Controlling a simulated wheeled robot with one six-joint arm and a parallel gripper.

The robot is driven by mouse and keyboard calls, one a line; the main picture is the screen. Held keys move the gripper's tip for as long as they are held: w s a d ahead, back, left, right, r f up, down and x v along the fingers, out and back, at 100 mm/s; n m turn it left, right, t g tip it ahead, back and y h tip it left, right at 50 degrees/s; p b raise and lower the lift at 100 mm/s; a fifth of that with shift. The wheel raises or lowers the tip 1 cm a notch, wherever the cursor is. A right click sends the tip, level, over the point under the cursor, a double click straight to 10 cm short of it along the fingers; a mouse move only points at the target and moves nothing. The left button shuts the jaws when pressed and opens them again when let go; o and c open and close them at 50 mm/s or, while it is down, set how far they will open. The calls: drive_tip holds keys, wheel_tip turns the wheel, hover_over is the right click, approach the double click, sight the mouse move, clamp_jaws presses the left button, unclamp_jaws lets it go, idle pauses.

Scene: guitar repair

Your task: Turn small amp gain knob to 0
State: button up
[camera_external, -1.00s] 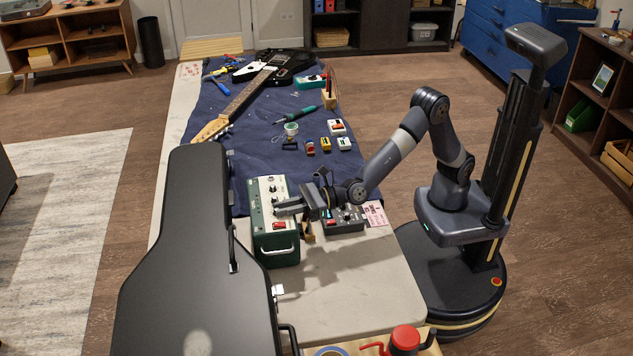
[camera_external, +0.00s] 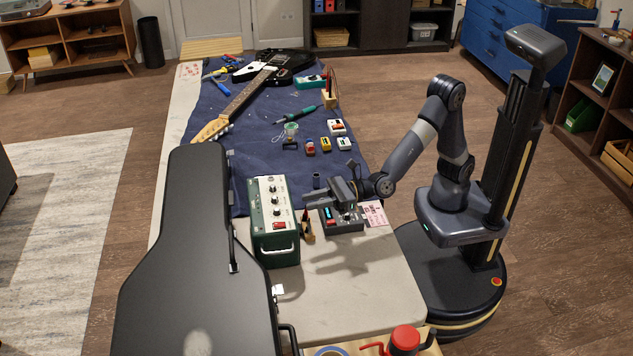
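The small amp (camera_external: 276,247) is a green box with a pale control panel on its top face. It stands on the table's near part, beside the black guitar case. Several dark knobs (camera_external: 275,200) run in a line along the panel, with a red switch (camera_external: 279,226) at the near end. Which knob is the gain and where the knobs point is too small to tell. My gripper (camera_external: 312,196) is to the right of the amp, apart from it, above a dark pedal-like box (camera_external: 343,222). Its finger opening cannot be made out, and no held object shows.
The black guitar case (camera_external: 178,260) lies along the left of the table. A small wooden holder (camera_external: 306,232) stands between amp and dark box. Small pedals (camera_external: 326,144) and an electric guitar (camera_external: 265,80) lie on the blue mat (camera_external: 256,146). The near tabletop (camera_external: 345,290) is clear.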

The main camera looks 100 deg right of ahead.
sight(285, 212)
drive_tip(key=shift+s+d, duration=0.2)
drive_tip(key=shift+s, duration=1.05)
drive_tip(key=shift+w, duration=0.1)
drive_tip(key=w, duration=0.3)
drive_tip(key=w+a, duration=0.1)
drive_tip(key=w, duration=0.6)
drive_tip(key=shift+w+a, duration=0.1)
drive_tip(key=shift+a, duration=0.2)
drive_tip(key=shift+w+a+r+p, duration=0.1)
drive_tip(key=shift+w+p, duration=0.15)
drive_tip(key=shift+p, duration=0.25)
drive_tip(key=shift+h+p, duration=0.3)
drive_tip(key=shift+f+b, duration=0.25)
drive_tip(key=shift+b, duration=0.35)
drive_tip(key=s+d, duration=0.2)
drive_tip(key=s, duration=0.8)
drive_tip(key=w, duration=0.3)
drive_tip(key=w+a, duration=0.1)
drive_tip(key=w, duration=0.2)
drive_tip(key=w+a+p, duration=0.1)
drive_tip(key=w, duration=0.3)
drive_tip(key=shift+r, duration=0.3)
drive_tip(key=shift+a+r+m+p, duration=0.1)
drive_tip(key=shift+m+p, duration=0.2)
drive_tip(key=shift+p, duration=0.55)
